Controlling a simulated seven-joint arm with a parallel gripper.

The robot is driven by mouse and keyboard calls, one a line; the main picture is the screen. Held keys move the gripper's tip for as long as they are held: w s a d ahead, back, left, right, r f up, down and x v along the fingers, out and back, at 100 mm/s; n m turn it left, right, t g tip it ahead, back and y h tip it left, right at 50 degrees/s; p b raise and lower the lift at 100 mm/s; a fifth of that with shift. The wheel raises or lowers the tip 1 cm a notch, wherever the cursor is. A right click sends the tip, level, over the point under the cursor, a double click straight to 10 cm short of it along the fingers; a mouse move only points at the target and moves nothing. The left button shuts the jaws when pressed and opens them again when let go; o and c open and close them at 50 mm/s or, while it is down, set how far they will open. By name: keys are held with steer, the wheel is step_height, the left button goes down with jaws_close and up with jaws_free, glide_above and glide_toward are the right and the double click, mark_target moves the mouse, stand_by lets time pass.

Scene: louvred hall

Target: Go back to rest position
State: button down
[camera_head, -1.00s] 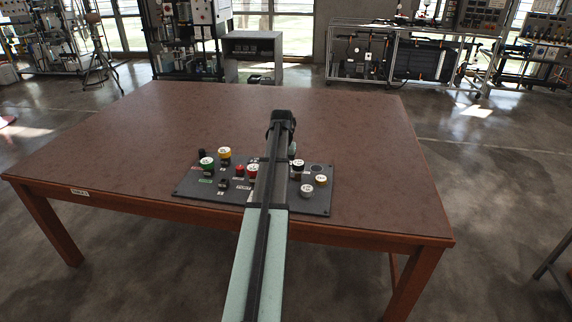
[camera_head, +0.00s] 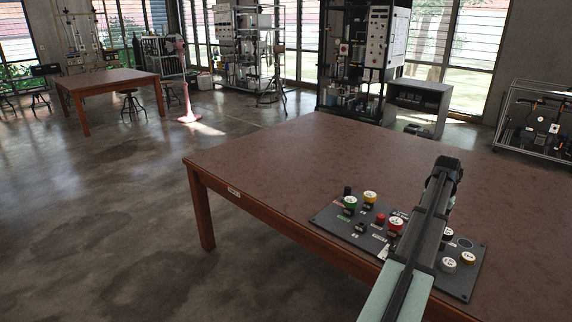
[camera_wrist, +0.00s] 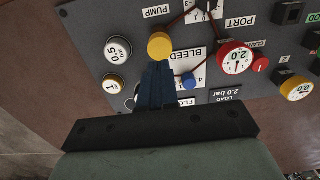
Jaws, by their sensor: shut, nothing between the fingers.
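My gripper (camera_wrist: 159,68) shows in the wrist view, its dark fingers shut and empty. The fingers point at a dark control panel (camera_wrist: 85,18), with the tips beside a yellow knob (camera_wrist: 159,45); I cannot tell whether they touch it. A blue knob (camera_wrist: 189,81) is just right of the fingers. A red-rimmed gauge (camera_wrist: 235,60) is farther right, and a white gauge (camera_wrist: 117,50) is to the left. In the head view my arm reaches over the panel (camera_head: 325,217), hiding part of it, and the fingers cannot be made out.
The panel lies near the front edge of a brown table (camera_head: 270,165), whose top is clear left of it. Another table (camera_head: 110,77) stands far left, with stools near it. Equipment racks (camera_head: 360,60) and a grey cabinet (camera_head: 418,100) stand behind. The floor at left is open.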

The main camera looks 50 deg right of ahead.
steer(key=shift+w, duration=0.1)
